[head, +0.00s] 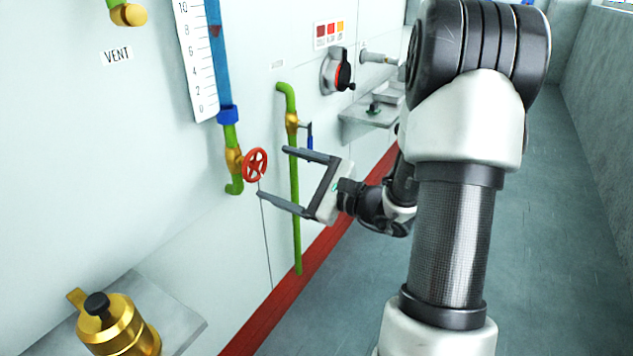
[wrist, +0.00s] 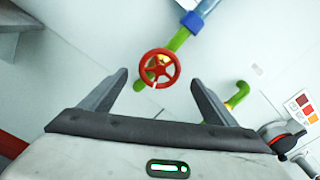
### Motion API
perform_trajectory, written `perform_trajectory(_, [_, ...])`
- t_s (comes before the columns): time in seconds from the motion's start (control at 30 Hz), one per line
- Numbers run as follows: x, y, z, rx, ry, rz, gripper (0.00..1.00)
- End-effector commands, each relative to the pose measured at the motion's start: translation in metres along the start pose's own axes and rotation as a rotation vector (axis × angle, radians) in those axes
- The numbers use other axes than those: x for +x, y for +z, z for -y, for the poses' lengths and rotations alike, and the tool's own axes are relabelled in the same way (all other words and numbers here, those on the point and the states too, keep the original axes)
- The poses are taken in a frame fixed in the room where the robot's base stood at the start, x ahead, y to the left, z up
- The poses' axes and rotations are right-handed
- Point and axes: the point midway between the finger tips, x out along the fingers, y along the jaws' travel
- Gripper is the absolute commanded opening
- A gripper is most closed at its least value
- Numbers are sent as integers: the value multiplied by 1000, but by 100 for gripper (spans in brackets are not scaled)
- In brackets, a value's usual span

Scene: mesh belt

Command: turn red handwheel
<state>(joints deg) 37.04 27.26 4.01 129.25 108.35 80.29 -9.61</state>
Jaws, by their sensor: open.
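The red handwheel (head: 255,165) sits on a brass valve body on a green pipe at the wall, below a blue tube. In the wrist view the red handwheel (wrist: 159,68) is ahead of my gripper, between the lines of the two fingers and a little beyond their tips. My gripper (head: 271,173) is open and empty, to the right of the wheel in the head view, its fingers pointing at the wheel. It also shows in the wrist view (wrist: 158,80). Neither finger appears to touch the wheel, though the exact gap is hard to tell.
A green pipe (head: 295,225) with a blue-handled valve runs behind my gripper. A black rotary switch (head: 342,72) and a small shelf (head: 365,122) are farther along the wall. A brass container (head: 120,325) stands on a ledge at the lower left. The floor at right is clear.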

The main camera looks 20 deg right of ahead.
Motion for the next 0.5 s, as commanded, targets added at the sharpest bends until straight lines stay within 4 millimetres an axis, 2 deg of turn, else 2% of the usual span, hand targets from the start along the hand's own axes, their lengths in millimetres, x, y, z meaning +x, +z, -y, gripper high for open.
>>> perform_trajectory(0.03, [-14, 1, 2, 2, -4, -4, 82])
perform_trajectory(0.2, [-54, 0, 2, 1, -3, -3, 82])
perform_trajectory(0.33, [-76, 0, 1, 1, -2, -2, 82])
perform_trajectory(0.5, [-91, 0, 0, 0, -1, 0, 82])
